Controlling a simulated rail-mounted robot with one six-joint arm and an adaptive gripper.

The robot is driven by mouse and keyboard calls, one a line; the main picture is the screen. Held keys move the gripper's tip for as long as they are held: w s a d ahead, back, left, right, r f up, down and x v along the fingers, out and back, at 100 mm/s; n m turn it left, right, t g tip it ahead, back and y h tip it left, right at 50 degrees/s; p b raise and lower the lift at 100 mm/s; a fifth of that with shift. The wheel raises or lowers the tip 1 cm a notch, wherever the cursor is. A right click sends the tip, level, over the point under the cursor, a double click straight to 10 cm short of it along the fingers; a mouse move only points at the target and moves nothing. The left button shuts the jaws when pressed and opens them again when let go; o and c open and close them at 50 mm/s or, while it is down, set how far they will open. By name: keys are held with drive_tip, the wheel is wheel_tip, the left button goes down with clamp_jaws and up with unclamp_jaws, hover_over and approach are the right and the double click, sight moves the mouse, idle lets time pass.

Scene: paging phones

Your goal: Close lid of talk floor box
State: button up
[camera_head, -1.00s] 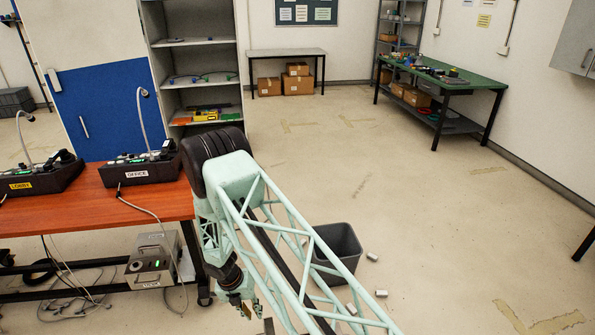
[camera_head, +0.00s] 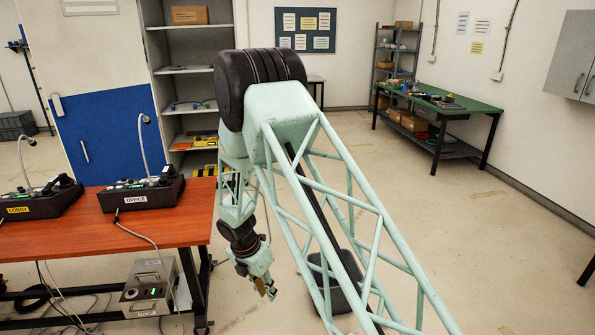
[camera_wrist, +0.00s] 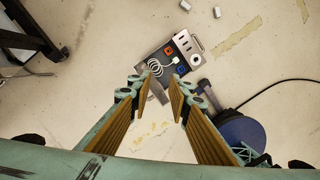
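In the wrist view a grey floor box (camera_wrist: 182,45) lies on the floor ahead of my fingertips. Its top shows coloured sockets and a coiled white cable. A grey flap (camera_wrist: 157,92), which looks like its open lid, is at its near-left side, partly hidden by my left finger. My gripper (camera_wrist: 165,82) is open and empty, its fingers apart over the near side of the box. I cannot tell its height above the box. In the head view my gripper (camera_head: 267,288) hangs pointing down, right of the red-topped table; the floor box is not visible there.
The red-topped table (camera_head: 180,217) holds the lobby and office phones (camera_head: 150,193). A grey unit (camera_head: 150,288) with a green light sits below. A bin (camera_head: 340,295) stands behind my arm. A dark blue round object (camera_wrist: 240,133) with a black cable is right of my fingers.

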drive_tip(key=s+d+r+m, duration=0.1)
drive_tip(key=d+r+m, duration=0.35)
drive_tip(key=r, duration=0.75)
drive_tip(key=s+d+r+m, duration=0.25)
drive_tip(key=d+r, duration=0.35)
drive_tip(key=r, duration=0.5)
drive_tip(key=s+d+r+m+t+y, duration=0.1)
drive_tip(key=s+d+r+m, duration=0.35)
drive_tip(key=r, duration=0.35)
drive_tip(key=s+d+r+m, duration=0.35)
drive_tip(key=d+r, duration=0.25)
drive_tip(key=r, duration=0.2)
drive_tip(key=s+d+r+m, duration=0.35)
drive_tip(key=s+r, duration=0.25)
drive_tip(key=s, duration=0.2)
drive_tip(key=s+d+r+m, duration=0.3)
drive_tip(key=s+d+r, duration=0.15)
drive_tip(key=s, duration=0.35)
drive_tip(key=s+d+r+m+t+y, duration=0.1)
drive_tip(key=s+m, duration=0.7)
drive_tip(key=s, duration=1.2)
drive_tip(key=shift+d+r+t, duration=0.4)
drive_tip(key=shift+d+r, duration=0.5)
drive_tip(key=shift+r, duration=0.2)
drive_tip(key=shift+w, duration=0.15)
